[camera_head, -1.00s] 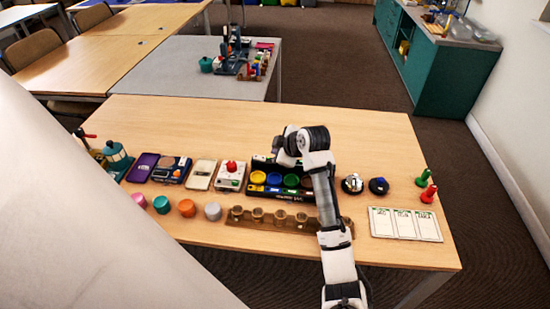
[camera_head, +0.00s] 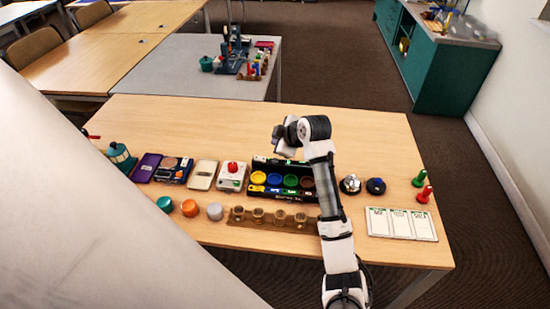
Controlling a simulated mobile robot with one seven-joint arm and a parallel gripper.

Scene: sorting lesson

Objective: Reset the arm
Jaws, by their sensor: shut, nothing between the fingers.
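My white and dark arm rises from the bottom edge over the front table (camera_head: 380,140). It bends at a dark joint above the sorting tray. My gripper (camera_head: 283,147) is at the left end of the bent part, small and dark, above the back of the tray. It is shut and empty, apart from the things on the table. Its fingertips are hard to make out.
Beneath the arm are a black tray (camera_head: 262,190) with coloured round cups and a wooden holder (camera_head: 249,223). A bell (camera_head: 350,184), red peg (camera_head: 424,195), green peg (camera_head: 419,178) and white card panel (camera_head: 402,225) stand right. The table's back right is clear.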

